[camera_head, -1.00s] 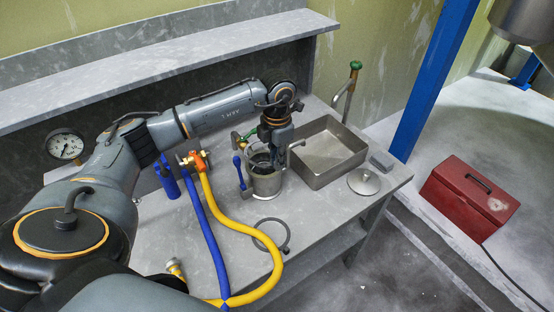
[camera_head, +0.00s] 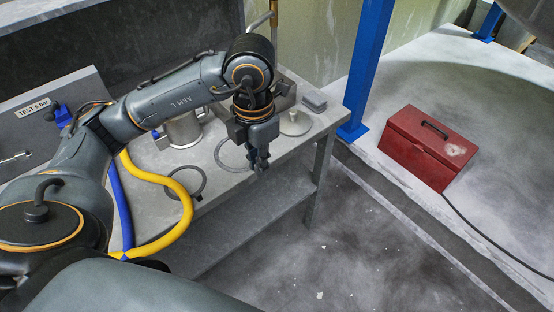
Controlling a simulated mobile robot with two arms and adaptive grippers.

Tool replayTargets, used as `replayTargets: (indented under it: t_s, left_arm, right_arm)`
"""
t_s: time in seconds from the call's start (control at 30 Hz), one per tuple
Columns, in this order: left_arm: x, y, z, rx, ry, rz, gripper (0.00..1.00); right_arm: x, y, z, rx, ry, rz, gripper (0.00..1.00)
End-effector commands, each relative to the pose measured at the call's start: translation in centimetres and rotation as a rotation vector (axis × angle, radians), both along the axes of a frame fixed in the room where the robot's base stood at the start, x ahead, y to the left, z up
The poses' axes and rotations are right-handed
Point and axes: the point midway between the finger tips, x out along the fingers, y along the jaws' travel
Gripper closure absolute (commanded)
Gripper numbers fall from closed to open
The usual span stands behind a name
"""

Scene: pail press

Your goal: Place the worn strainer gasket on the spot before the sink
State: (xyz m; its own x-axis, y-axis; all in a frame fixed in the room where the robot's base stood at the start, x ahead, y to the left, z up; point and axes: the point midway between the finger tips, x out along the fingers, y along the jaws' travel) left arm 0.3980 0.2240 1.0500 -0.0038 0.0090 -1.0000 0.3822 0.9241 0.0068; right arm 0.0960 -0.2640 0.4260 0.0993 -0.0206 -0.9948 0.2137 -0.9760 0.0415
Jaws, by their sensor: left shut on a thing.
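My left gripper (camera_head: 259,166) points down over the front part of the bench and is shut on a thin grey ring, the worn strainer gasket (camera_head: 220,154), held by its right side. I cannot tell whether the ring touches the bench top or hangs just above it. A second grey ring (camera_head: 203,188) lies flat on the bench to the left. The metal strainer pail (camera_head: 182,132) stands behind, partly covered by my left arm. The sink (camera_head: 287,87) is mostly hidden behind my gripper and wrist. My right gripper is not in view.
A round lid with a knob (camera_head: 294,125) and a grey block (camera_head: 314,101) are right of the gripper. Yellow (camera_head: 180,205) and blue (camera_head: 120,200) hoses run at the left. A blue post (camera_head: 362,70) and red toolbox (camera_head: 428,147) stand right of the bench.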

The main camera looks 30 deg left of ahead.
Motion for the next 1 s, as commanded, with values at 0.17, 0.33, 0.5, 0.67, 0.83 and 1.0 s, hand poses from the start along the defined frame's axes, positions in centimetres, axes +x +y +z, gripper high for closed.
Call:
replayTargets:
  t_s: [0.17, 0.33, 0.5, 0.67, 0.83, 1.0]
  left_arm:
    - [1.1, 0.1, -0.8, -0.003, 0.004, 0.004, 1.0]
    - [5.1, 0.5, -2.6, -0.005, 0.005, 0.005, 1.0]
    - [9.0, 1.2, -4.7, -0.003, 0.008, 0.004, 1.0]
    - [11.3, 1.6, -7.6, -0.001, 0.005, 0.003, 1.0]
    - [12.6, 1.8, -9.2, -0.001, 0.003, 0.002, 1.0]
    - [13.2, 1.8, -10.7, -0.001, 0.007, 0.0, 1.0]
  right_arm:
    - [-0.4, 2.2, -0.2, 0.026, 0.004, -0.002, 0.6]
    - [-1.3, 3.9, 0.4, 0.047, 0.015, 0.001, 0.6]
    - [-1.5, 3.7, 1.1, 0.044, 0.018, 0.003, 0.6]
    - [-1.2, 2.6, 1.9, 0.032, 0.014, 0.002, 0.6]
    - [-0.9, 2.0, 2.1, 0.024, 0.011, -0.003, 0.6]
    - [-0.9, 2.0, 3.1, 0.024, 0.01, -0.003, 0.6]
